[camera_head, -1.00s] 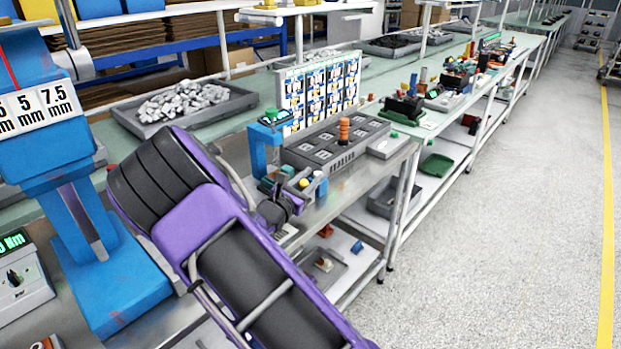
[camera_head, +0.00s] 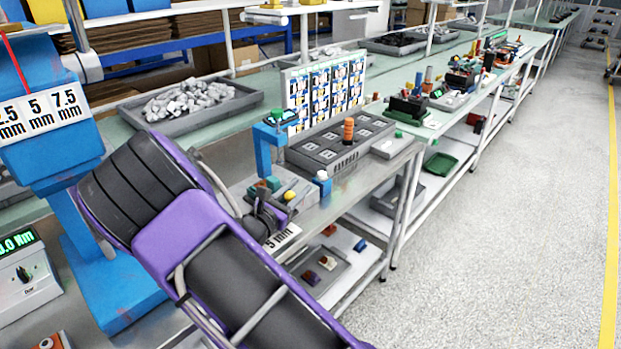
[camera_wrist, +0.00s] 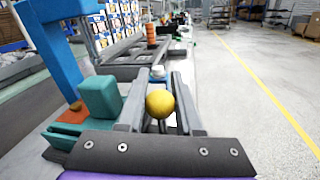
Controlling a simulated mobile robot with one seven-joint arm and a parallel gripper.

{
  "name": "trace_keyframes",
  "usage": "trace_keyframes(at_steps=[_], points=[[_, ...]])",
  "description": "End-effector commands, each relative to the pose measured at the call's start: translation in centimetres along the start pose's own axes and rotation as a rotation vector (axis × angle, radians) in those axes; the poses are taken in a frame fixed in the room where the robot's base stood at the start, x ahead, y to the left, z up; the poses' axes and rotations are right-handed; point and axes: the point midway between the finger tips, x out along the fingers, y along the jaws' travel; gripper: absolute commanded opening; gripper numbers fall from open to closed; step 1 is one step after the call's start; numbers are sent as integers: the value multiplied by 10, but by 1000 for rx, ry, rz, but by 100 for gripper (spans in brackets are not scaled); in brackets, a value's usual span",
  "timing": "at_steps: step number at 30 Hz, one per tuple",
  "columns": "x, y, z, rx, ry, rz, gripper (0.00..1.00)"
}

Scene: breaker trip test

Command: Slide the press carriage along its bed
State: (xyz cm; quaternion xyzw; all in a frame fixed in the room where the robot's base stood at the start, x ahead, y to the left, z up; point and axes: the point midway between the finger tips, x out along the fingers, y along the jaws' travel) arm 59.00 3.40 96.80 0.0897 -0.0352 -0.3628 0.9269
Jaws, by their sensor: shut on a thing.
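The press has a blue C-shaped frame (camera_head: 263,150) on a grey bed (camera_head: 240,187) near the bench edge. The blue frame also stands at the left of the wrist view (camera_wrist: 52,50). A teal block (camera_head: 272,183), apparently part of the carriage, sits low beside the frame; it also shows in the wrist view (camera_wrist: 98,97). A yellow ball knob (camera_head: 289,195) is between the fingers of my gripper (camera_wrist: 160,108). My gripper is shut on the knob. How knob and block join is hidden by the gripper.
A small white-and-blue bottle (camera_head: 322,183) stands just beyond the knob. A grey socket panel (camera_head: 340,143) with an orange stack lies behind the press. Open floor (camera_head: 500,240) is to the right.

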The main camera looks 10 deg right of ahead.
Motion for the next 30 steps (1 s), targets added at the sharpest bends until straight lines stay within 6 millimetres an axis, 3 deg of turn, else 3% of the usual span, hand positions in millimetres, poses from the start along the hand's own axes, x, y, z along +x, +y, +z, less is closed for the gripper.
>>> trace_keyframes(at_steps=[18, 30], points=[[-171, 34, -6, 0, 3, 3, 0], [-271, 52, -11, 0, 3, 2, 0]])
